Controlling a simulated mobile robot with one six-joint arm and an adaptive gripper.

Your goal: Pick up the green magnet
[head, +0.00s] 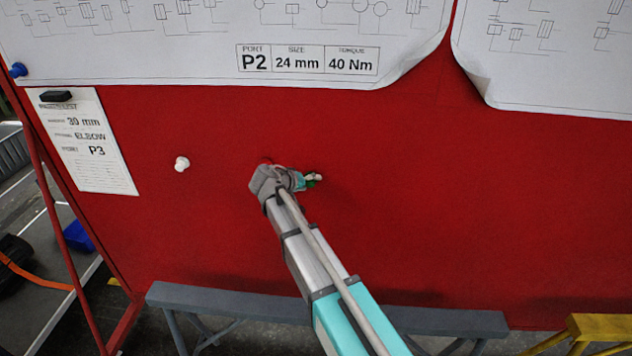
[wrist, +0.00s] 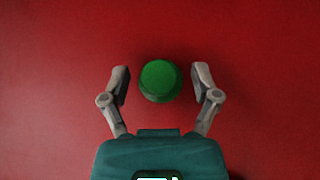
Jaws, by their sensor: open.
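The green magnet (wrist: 160,80) is a round green knob on the red board. In the wrist view it sits between the two open fingers of my gripper (wrist: 161,86), with a gap on each side. In the head view my gripper (head: 313,179) is at the middle of the red board.
The red board (head: 480,200) carries a white magnet (head: 182,164), a white card (head: 90,150) under a black magnet (head: 56,96), and large curling sheets (head: 180,60). A blue magnet (head: 18,70) is at far left. A grey trestle (head: 440,322) stands below.

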